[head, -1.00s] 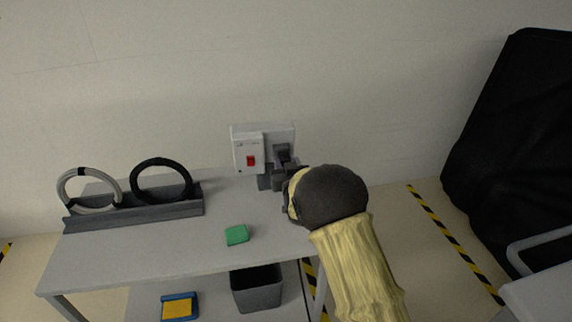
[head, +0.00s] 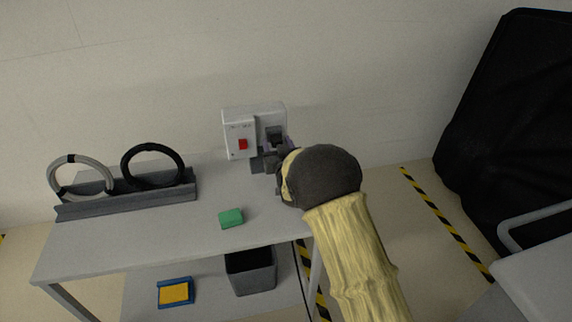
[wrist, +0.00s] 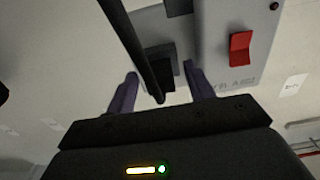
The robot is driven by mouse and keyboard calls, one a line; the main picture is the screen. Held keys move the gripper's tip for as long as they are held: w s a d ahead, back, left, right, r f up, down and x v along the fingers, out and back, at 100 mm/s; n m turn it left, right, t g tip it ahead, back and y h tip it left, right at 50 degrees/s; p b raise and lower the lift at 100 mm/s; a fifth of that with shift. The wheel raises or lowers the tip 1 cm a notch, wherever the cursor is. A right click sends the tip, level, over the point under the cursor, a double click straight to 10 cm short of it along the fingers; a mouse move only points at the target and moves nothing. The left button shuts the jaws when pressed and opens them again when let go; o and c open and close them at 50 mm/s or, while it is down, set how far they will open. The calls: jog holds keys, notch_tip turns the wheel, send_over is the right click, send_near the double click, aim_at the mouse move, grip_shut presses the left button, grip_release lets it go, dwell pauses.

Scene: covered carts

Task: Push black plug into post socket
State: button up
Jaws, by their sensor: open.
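The post (head: 238,134) is a light grey box with a red switch, at the back of the cart top against the wall. The black plug (head: 275,132) is at the socket face on its right half. In the wrist view the plug (wrist: 158,68) sits against a grey socket plate (wrist: 180,50), with a black cable running across in front. I cannot tell how deep it sits. My gripper (wrist: 163,90) is open, its purple fingers on either side of the plug with gaps visible. In the head view my gripper (head: 275,158) is just below the plug, partly hidden by my wrist.
A rack (head: 130,202) with a grey and a black cable coil stands at left. A green block (head: 231,218) lies on the cart top (head: 150,240). A grey bin (head: 251,273) and a blue-yellow item (head: 175,292) are below. A black covered shape (head: 515,130) stands right.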

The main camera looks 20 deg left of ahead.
jog(key=b+v, duration=0.2)
jog(key=v, duration=1.4)
jog(key=shift+s+d+b, duration=0.25)
jog(key=shift+s+b, duration=0.05)
